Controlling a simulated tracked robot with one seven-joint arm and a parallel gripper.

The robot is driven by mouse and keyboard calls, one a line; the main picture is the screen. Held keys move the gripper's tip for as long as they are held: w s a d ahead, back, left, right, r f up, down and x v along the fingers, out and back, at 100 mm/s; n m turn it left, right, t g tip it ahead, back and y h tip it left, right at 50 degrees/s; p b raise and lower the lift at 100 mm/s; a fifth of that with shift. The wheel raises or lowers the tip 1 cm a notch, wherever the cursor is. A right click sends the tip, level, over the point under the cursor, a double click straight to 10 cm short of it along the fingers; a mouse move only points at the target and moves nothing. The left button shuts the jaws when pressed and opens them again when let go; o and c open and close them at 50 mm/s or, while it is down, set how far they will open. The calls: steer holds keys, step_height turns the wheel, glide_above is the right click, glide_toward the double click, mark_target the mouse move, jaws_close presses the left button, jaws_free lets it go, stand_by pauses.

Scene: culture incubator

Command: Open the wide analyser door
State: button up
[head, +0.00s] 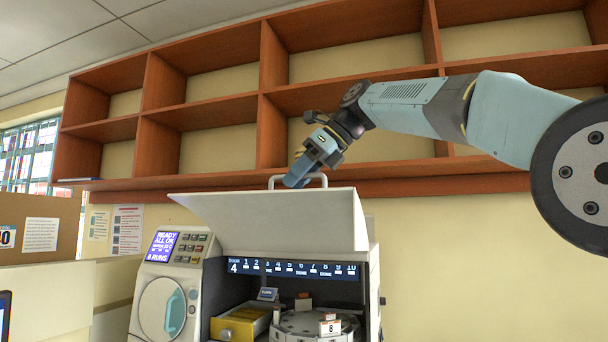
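The wide analyser door (275,220) is a white panel on top of the analyser. It is swung up, and the front opening below it is uncovered. A metal bar handle (313,177) stands on the door's upper edge. My gripper (293,182) is at the left part of this handle, reaching down from the upper right. Its fingers overlap the handle in the picture, and I cannot tell whether they are shut on it. Inside the analyser (367,290) are a yellow box (238,326) and a round carousel (295,322).
A small round door (162,308) with a teal handle and a lit screen (163,245) are on the left of the analyser. An empty wooden shelf (222,106) hangs behind and above my gripper. Bare wall (480,260) lies to the right.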

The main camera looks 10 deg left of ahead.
steer(key=v, duration=1.3)
steer(key=shift+d+r, duration=0.2)
steer(key=shift+d, duration=0.1)
steer(key=s+d+f+n+t+h, duration=0.2)
steer(key=d+f+n, duration=0.2)
steer(key=d+f, duration=0.55)
steer(key=s+d+f+n+t+h, duration=0.25)
steer(key=d+f+n, duration=0.25)
steer(key=d+f, duration=0.45)
steer(key=s+d+f+n+h, duration=0.1)
steer(key=s+d+f+n, duration=0.2)
steer(key=f, duration=0.6)
steer(key=s+d+f+n+h, duration=0.2)
steer(key=s+d+f, duration=0.3)
steer(key=f, duration=0.5)
steer(key=s+d+f+n+h, duration=0.1)
steer(key=s+d+f+n, duration=0.3)
steer(key=s+f, duration=0.3)
step_height(320, 180, down, 3)
steer(key=shift+r+n+t, duration=0.15)
steer(key=shift+n+t, duration=0.2)
steer(key=shift+n, duration=0.15)
steer(key=shift+a+h, duration=0.1)
steer(key=shift+h, duration=0.15)
